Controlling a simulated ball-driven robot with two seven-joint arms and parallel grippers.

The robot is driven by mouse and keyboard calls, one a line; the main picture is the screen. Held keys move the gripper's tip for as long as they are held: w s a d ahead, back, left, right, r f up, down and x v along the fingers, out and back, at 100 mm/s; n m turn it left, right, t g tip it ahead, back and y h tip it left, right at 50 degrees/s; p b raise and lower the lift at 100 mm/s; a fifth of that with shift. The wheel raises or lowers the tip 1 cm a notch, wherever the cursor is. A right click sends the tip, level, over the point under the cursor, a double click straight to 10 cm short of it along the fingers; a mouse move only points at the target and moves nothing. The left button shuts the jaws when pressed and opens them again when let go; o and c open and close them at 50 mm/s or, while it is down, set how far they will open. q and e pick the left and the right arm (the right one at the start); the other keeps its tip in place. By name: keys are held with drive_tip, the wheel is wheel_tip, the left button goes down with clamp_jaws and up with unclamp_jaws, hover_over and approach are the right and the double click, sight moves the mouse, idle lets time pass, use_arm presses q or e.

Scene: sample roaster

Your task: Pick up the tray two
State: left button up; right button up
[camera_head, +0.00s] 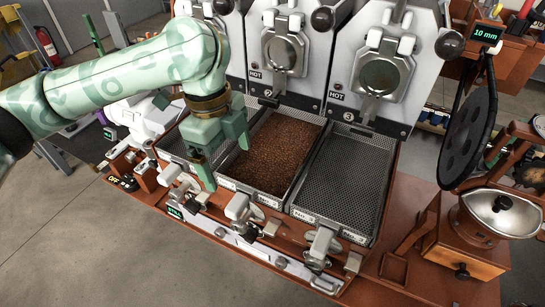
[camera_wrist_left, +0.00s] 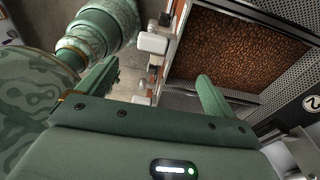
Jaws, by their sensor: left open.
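Tray two (camera_head: 268,201) is the middle tray below the roasters, with a metal rim and a label on its front. It is filled with brown coffee beans (camera_head: 275,150), which also show in the left wrist view (camera_wrist_left: 245,45). A pale handle (camera_head: 238,207) is at its front. My left gripper (camera_head: 224,164) is open and empty, pointing down over the left side of tray two and the neighbouring left tray. One finger is nearer the front, the other over the beans. I cannot tell how high it is. It hides part of both trays. My right gripper is not in view.
An empty mesh tray (camera_head: 343,180) sits to the right, and another mesh tray (camera_head: 177,146) to the left. Upright roaster fronts (camera_head: 345,75) stand close behind. A black disc (camera_head: 467,140) and a wooden grinder (camera_head: 460,245) are on the right.

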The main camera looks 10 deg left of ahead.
use_arm(q)
drive_tip(key=b, duration=0.2)
hover_over(239, 199)
drive_tip(key=f, duration=0.4)
drive_tip(key=w+f, duration=0.1)
drive_tip(key=f, duration=0.1)
drive_tip(key=shift+a, duration=0.3)
drive_tip(key=shift+f, duration=0.55)
drive_tip(key=f+b, duration=0.1)
drive_tip(key=f, duration=0.1)
drive_tip(key=s+f+b, duration=0.1)
drive_tip(key=f, duration=0.1)
drive_tip(key=shift+d, duration=0.2)
drive_tip(key=shift+f, duration=0.45)
drive_tip(key=shift+r, duration=0.1)
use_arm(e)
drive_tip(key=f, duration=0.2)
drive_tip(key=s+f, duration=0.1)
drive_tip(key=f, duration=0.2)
use_arm(q)
drive_tip(key=c, duration=1.4)
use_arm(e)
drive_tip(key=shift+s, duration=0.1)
use_arm(q)
drive_tip(key=shift+o, duration=0.2)
drive_tip(key=shift+r, duration=0.1)
